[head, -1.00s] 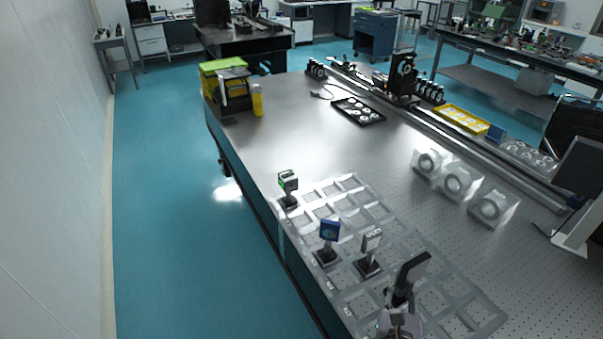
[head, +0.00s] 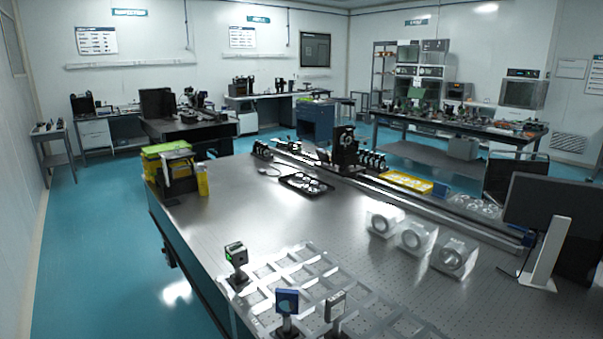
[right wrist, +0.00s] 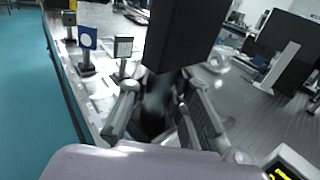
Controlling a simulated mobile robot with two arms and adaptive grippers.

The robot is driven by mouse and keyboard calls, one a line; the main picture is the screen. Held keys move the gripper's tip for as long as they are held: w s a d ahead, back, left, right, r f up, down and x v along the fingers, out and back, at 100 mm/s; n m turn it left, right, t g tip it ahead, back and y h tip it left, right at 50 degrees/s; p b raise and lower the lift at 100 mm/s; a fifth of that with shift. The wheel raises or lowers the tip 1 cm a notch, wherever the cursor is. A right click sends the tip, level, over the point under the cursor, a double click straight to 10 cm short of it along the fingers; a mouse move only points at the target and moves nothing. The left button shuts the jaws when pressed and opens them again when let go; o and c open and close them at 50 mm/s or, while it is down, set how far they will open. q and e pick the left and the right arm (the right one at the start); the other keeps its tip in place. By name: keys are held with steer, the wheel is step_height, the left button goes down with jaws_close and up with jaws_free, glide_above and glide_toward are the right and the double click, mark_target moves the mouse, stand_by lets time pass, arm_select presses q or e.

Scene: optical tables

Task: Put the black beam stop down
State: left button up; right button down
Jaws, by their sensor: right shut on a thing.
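The black beam stop (right wrist: 180,36) fills the top middle of the right wrist view as a dark flat plate on a post. My right gripper (right wrist: 155,108) is shut around its post. The lower end of the beam stop is hard to make out between the fingers, so I cannot tell whether it touches the table. The beam stop and both grippers are outside the head view. A pale grid of square compartments (head: 372,312) lies on the near part of the optical table (head: 225,205).
The blue mount (right wrist: 87,38) and pale mount (right wrist: 124,47) are left of the beam stop. Clear ringed blocks (head: 417,237) and a monitor (head: 553,222) stand at right.

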steer(key=shift+s+r, duration=0.1)
steer(key=shift+r, duration=0.05)
steer(key=w+a+h+p, duration=0.1)
steer(key=w+a+p, duration=0.1)
steer(key=w+p, duration=0.5)
steer(key=w+a+r+m+h+p, duration=0.1)
steer(key=w+a+p, duration=0.1)
steer(key=w+p, duration=0.4)
steer(key=shift+w+a+r+p, duration=0.15)
steer(key=shift+w+a+p, duration=0.2)
steer(key=shift+w, duration=0.65)
step_height(320, 180, down, 20)
steer(key=b, duration=1.6)
steer(key=shift+r+b, duration=0.2)
steer(key=shift+b, duration=0.15)
